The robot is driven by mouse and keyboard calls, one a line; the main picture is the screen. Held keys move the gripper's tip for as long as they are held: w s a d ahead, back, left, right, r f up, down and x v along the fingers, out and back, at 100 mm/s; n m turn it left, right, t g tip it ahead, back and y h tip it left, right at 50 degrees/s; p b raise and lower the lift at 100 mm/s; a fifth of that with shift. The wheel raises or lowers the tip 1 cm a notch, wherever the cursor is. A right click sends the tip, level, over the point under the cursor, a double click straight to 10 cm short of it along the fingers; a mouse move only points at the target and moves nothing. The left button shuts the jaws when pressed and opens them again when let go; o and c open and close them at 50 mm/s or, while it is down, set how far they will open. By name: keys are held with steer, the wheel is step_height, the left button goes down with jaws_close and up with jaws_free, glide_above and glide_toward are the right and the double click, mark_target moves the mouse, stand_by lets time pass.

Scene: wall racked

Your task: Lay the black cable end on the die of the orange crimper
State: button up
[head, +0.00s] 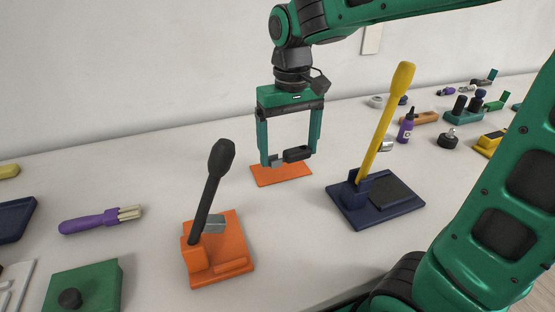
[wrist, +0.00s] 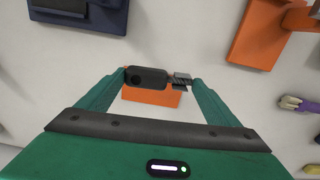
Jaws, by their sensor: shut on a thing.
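My gripper (head: 289,157) is shut on the black cable end (head: 298,154), a short black body with a grey tip, held crosswise between the fingers. It also shows between the fingertips in the wrist view (wrist: 147,77). It appears to be above a flat orange mat (head: 281,175). The orange crimper (head: 222,262) stands in front and to the left of my gripper, its black lever (head: 213,182) raised. A grey block, apparently the die (head: 213,223), sits beside the lever's foot, partly hidden by the lever. The crimper's orange base is at the wrist view's top right (wrist: 258,35).
A navy crimper (head: 383,205) with a raised yellow lever (head: 388,115) stands right of my gripper. A purple-handled tool (head: 90,222) and a green block (head: 85,288) lie left of the orange crimper. Several small items stand at the far right. The wall runs behind.

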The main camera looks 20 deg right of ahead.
glide_above(280, 170)
step_height(280, 170, down, 4)
steer(key=shift+s+r, duration=0.1)
steer(key=shift+f, duration=1.75)
steer(key=shift+f, duration=0.25)
steer(key=o, duration=1)
step_height(280, 170, up, 11)
steer(key=shift+a, duration=0.25)
